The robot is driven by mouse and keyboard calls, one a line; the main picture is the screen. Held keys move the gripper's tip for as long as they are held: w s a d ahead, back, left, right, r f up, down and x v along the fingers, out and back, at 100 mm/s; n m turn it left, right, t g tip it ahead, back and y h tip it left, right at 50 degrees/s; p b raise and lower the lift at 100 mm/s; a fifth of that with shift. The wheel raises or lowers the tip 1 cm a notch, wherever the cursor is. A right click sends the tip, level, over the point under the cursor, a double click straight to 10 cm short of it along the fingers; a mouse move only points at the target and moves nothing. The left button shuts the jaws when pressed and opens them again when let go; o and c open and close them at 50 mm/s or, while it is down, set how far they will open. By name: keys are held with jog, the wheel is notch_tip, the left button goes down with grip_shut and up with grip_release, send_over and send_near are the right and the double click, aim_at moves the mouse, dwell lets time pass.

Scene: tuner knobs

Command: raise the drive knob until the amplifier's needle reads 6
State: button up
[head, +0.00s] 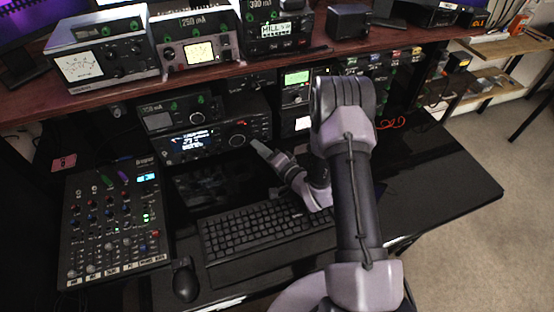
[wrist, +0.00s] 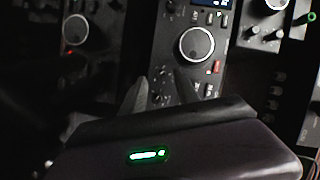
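I cannot tell which is the amplifier, and the needle readings are too small to read. No drive knob label is legible. My gripper (head: 256,145) points at the front of a black radio (head: 215,136) with a lit display. In the wrist view my gripper (wrist: 158,92) has its two fingers apart with nothing between them, below a large ringed knob (wrist: 196,44) and smaller knobs.
A mixer (head: 117,228) stands at the left of the black desk. A keyboard (head: 262,230) lies under my arm, with a mouse (head: 186,279) in front. The shelf edge (head: 110,103) overhangs the radios. The desk's right side is mostly clear.

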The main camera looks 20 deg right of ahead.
jog(key=p+v, duration=0.3)
jog(key=v, duration=1.2)
jog(key=shift+s+d+r+p, duration=0.15)
jog(key=shift+s+p, duration=0.1)
jog(key=shift+p, duration=0.15)
dwell(0.6)
